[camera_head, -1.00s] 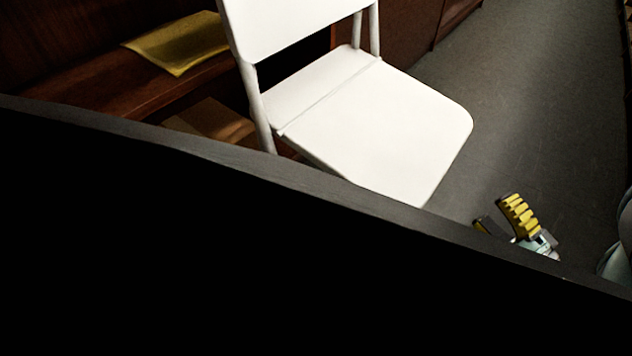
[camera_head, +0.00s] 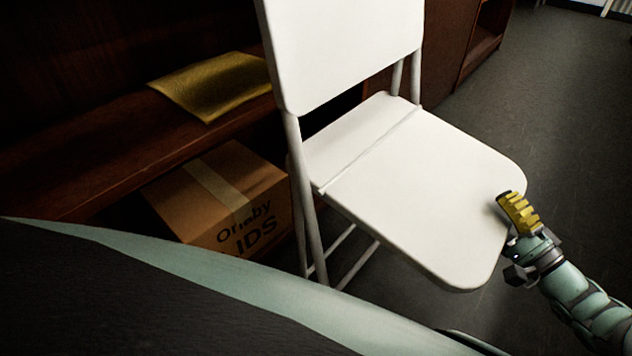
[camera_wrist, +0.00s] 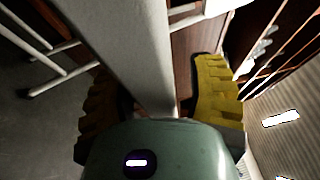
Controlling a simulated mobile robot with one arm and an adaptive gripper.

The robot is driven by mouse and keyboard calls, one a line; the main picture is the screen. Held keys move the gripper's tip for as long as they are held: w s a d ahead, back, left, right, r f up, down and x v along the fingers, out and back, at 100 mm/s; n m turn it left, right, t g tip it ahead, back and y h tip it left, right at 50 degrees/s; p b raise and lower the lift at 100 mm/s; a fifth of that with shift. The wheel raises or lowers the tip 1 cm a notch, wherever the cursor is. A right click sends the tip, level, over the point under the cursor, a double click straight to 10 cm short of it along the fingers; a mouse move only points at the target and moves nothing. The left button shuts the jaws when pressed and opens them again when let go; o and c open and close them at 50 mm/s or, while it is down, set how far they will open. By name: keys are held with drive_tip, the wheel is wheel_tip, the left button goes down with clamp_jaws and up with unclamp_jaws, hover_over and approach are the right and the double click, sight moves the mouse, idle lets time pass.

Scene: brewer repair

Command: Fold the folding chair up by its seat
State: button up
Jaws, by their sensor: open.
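The white folding chair stands unfolded, with its backrest (camera_head: 345,45) upright and its seat (camera_head: 420,175) flat, in the head view. My gripper (camera_head: 509,228) is at the seat's front right edge, with one yellow finger above the seat; the other finger is hidden below it. In the wrist view, my gripper (camera_wrist: 155,100) is open, with its yellow fingers on either side of the pale seat edge (camera_wrist: 125,45). The seat lies between the fingers; I cannot tell whether either touches it. White leg tubes show at the wrist view's left.
A brown wooden shelf (camera_head: 110,145) stands behind and left of the chair, holding a yellow padded envelope (camera_head: 215,85). A cardboard box (camera_head: 225,195) sits under it, close to the chair legs. The grey floor (camera_head: 570,110) right of the chair is clear.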

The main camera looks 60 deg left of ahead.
drive_tip(key=shift+a, duration=0.25)
drive_tip(key=shift+o, duration=0.2)
drive_tip(key=shift+d, duration=0.2)
clamp_jaws()
